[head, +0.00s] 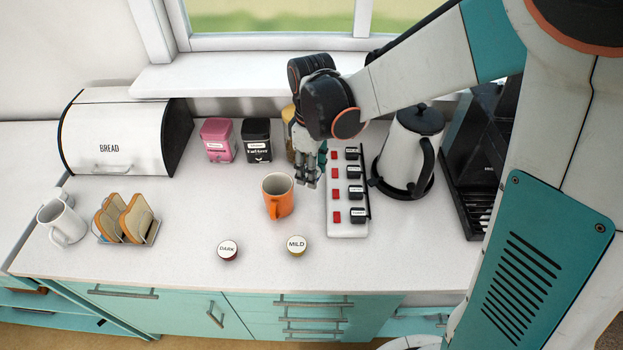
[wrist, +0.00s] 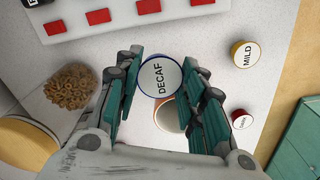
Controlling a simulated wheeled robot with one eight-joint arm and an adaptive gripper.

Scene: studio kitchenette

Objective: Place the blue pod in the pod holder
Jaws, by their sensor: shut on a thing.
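My gripper (head: 308,180) is above the counter, between the orange mug (head: 277,199) and the white power strip (head: 347,230). In the wrist view my gripper (wrist: 158,85) is shut on the blue pod (wrist: 160,76), a round pod with a blue rim and a white lid reading DECAF. The lid faces the wrist camera. The pod appears above the counter and partly covers the orange mug in that view. In the head view the fingers hide the pod. I cannot make out a pod holder in either view.
The MILD pod (head: 297,245) and dark-red pod (head: 228,250) lie near the counter's front. Toast rack (head: 152,238), white mug (head: 63,221) and bread bin (head: 110,140) stand left. Tins (head: 218,141) and a cereal jar (wrist: 70,88) are behind. A kettle (head: 410,150) stands right.

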